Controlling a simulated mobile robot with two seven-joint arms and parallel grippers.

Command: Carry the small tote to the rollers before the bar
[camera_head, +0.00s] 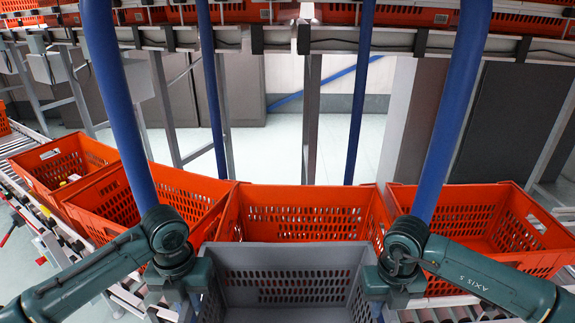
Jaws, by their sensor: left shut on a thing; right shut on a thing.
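A small grey tote (290,257) with slotted walls is at the bottom centre, and its lower part is cut off by the picture edge. My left gripper (190,283) is shut on its left side wall. My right gripper (385,284) is shut on its right side wall. The fingers themselves are mostly hidden by the wrists. Conveyor rollers (455,314) show at the bottom right, below the orange totes. I cannot tell which bar the task means.
Orange totes stand in a row behind the grey tote: a left one (110,212), a middle one (310,197) and a right one (480,205). Another orange tote (50,165) is further left. Blue poles (115,100) rise on both sides. A raised conveyor crosses the back.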

